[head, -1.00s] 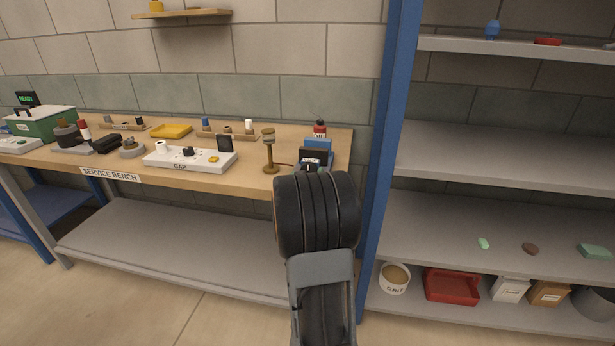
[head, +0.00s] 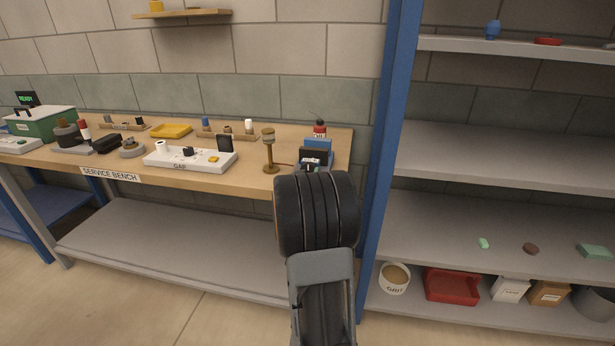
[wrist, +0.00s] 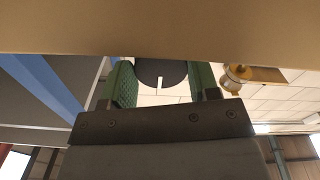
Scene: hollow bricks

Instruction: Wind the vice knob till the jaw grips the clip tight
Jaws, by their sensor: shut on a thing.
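The vice (head: 318,146), with blue parts and a dark front block, stands at the right end of the bench. My dark arm hides its lower front. In the wrist view a dark round knob (wrist: 158,72) with a white mark sits between the green pads of my gripper (wrist: 161,82). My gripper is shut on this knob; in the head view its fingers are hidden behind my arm. I cannot make out the clip or whether the jaw touches it.
A brass stand (head: 269,152) is close left of the vice and shows in the wrist view (wrist: 235,80). A white GAP panel (head: 190,160) lies further left. A red oil bottle (head: 320,129) stands behind. A blue post (head: 384,150) rises close on the right.

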